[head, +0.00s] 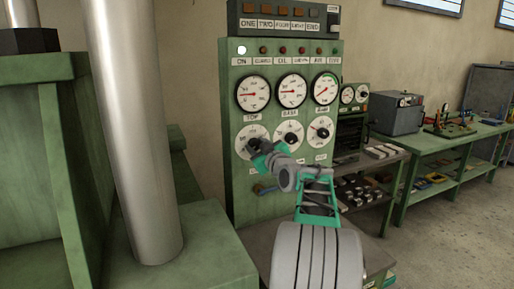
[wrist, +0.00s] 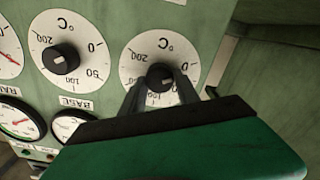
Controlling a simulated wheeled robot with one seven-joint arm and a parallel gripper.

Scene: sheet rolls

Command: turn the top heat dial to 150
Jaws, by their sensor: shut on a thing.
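The top heat dial (head: 248,133) is a white round face with a dark knob, on the green panel under the gauge marked TOP. My gripper (head: 258,148) covers its lower part in the head view. In the wrist view the dial face (wrist: 135,50) is seen turned over, with 0, 50 and 200 readable. My gripper (wrist: 161,82) has one finger on each side of the black knob (wrist: 160,73) and is shut on it. The knob's pointer is hidden or too small to read.
The base dial (head: 288,134) is close to the right of the top dial, and a third dial (head: 321,131) is beyond it. Gauges (head: 253,93) sit above. A large metal column (head: 135,130) stands left of the panel. A workbench (head: 450,145) is at the right.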

